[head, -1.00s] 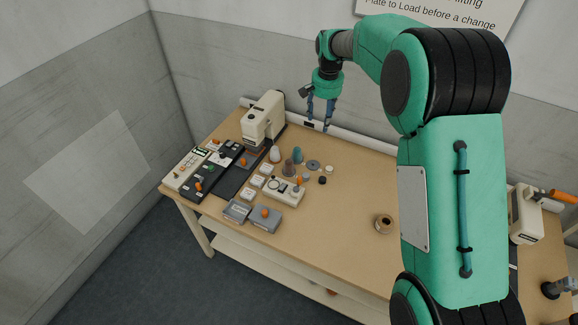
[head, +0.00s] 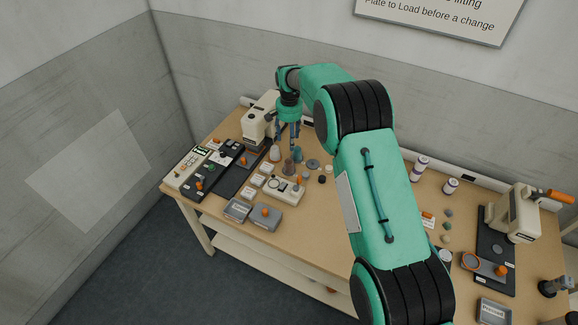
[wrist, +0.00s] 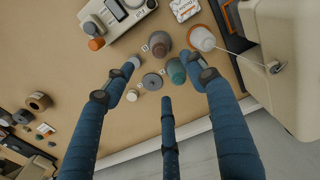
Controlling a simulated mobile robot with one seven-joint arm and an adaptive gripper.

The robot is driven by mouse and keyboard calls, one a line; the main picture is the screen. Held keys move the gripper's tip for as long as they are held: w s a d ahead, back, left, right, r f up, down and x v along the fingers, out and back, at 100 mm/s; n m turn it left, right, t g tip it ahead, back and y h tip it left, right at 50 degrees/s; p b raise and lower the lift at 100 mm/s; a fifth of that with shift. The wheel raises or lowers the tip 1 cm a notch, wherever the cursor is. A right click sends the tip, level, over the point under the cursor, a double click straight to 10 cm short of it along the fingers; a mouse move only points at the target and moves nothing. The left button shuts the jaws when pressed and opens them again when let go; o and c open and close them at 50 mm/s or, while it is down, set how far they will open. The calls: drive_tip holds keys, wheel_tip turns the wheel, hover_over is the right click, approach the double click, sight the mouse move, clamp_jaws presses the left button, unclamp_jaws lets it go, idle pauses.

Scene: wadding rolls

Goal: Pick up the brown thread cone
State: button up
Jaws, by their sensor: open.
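The brown thread cone (head: 289,168) stands upright on the table among small items, below my gripper in the head view. In the wrist view the cone (wrist: 159,43) shows from above, just beyond the fingertips. A teal cone (wrist: 176,71) stands close beside it, near one fingertip, and a white cone (wrist: 202,39) stands to the right. My gripper (head: 289,145) points down above this group.
A cream machine (head: 258,120) stands close behind the cones. A dial device (head: 284,191), grey boxes (head: 265,218) and a grey disc (wrist: 153,81) are near. A second machine (head: 515,212) stands at the right. The table's front middle looks clear.

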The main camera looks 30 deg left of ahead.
sight(289, 160)
drive_tip(key=shift+f, duration=0.1)
drive_tip(key=shift+f, duration=4.2)
drive_tip(key=shift+f, duration=0.1)
drive_tip(key=shift+s+f, duration=0.15)
drive_tip(key=shift+f, duration=2.35)
drive_tip(key=c, duration=1.3)
